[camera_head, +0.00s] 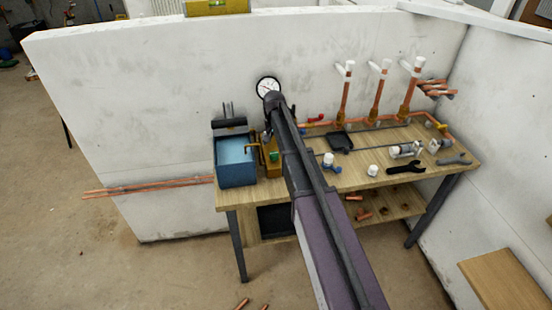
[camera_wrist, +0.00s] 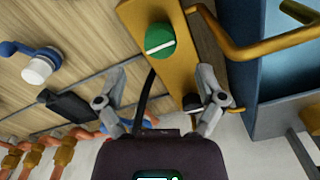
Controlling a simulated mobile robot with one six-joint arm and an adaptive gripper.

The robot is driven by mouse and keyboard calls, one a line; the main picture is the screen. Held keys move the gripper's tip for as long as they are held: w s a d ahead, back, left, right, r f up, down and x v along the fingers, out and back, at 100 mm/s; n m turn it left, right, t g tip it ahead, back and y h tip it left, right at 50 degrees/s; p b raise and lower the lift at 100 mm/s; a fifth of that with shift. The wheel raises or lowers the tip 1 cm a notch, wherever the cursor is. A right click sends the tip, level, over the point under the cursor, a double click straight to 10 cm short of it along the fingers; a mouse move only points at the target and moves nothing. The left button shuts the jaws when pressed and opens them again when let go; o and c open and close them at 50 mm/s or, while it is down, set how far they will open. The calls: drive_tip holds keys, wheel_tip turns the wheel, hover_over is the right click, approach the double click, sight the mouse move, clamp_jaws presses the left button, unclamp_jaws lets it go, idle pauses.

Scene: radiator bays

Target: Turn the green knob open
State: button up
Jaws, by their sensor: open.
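The green knob (camera_wrist: 160,41) is round with a white bar across its face. It sits on a brass-coloured block (camera_wrist: 181,68), and the bar lies across the block's length. The knob also shows small in the head view (camera_head: 274,156), beside the blue box. My gripper (camera_wrist: 161,72) is open and empty in the wrist view. The knob appears ahead of the fingertips, and I see no contact. In the head view my arm hides most of the gripper.
A blue open-topped box (camera_head: 236,162) stands left of the block, with a bent brass pipe (camera_wrist: 270,42) between them. A pressure gauge (camera_head: 268,87) is on the white wall behind. Copper risers (camera_head: 376,98), a black tray (camera_head: 341,142) and wrenches (camera_head: 406,167) occupy the wooden bench's right side.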

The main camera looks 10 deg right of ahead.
sight(274, 153)
drive_tip(key=shift+f+b, duration=2.55)
drive_tip(key=shift+f, duration=0.3)
